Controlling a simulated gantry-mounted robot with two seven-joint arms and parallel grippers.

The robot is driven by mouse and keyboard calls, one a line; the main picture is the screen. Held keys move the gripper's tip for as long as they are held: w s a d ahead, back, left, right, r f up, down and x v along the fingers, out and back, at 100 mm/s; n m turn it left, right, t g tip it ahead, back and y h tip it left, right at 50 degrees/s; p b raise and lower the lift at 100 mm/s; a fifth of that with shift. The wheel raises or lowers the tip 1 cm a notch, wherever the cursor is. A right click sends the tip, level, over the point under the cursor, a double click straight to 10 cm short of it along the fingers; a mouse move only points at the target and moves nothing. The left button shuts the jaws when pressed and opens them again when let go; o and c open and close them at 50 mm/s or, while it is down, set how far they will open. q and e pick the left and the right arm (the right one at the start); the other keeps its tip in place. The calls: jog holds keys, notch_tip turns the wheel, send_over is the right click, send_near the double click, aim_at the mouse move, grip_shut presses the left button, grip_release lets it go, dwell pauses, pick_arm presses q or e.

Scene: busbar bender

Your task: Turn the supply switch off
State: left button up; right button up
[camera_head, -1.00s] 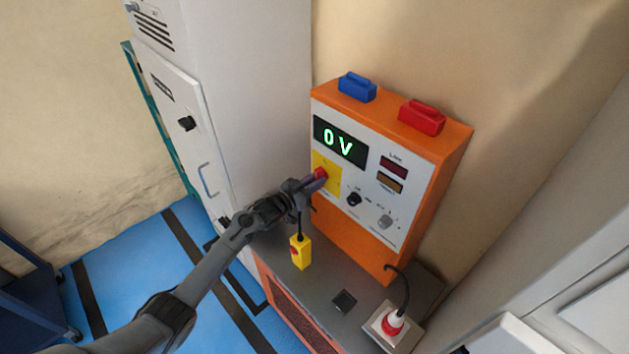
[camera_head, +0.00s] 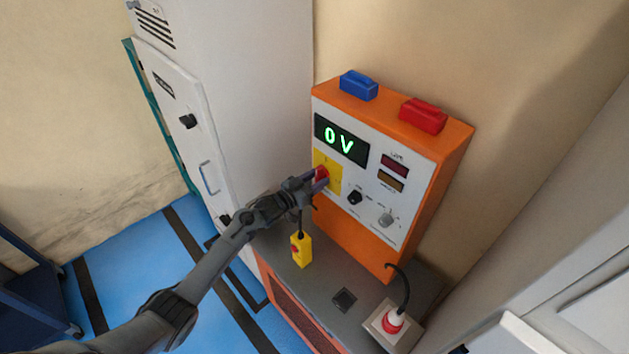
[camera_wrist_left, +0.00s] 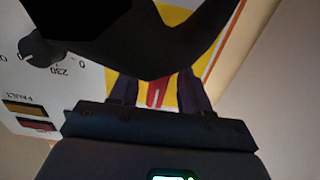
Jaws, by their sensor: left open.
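The supply switch is a red knob (camera_head: 322,174) on a yellow plate (camera_head: 333,183) at the left of the orange unit's white front panel. My left gripper (camera_head: 319,180) is at the knob, its fingers open on either side of it. In the left wrist view the red knob (camera_wrist_left: 157,93) shows between the two dark fingers, with the yellow plate behind. I cannot tell whether the fingers touch the knob. The display (camera_head: 341,139) above reads 0 V. My right gripper is not in view.
A yellow pendant box (camera_head: 301,250) with a red button hangs below my left gripper. A grey cabinet (camera_head: 250,100) stands close on the left.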

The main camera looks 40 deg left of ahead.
pick_arm(q)
jog(key=s+a, duration=0.1)
jog(key=s, duration=0.9)
jog(key=shift+s+a+b, duration=0.3)
jog(key=shift+s+b, duration=0.05)
jog(key=shift+b, duration=0.1)
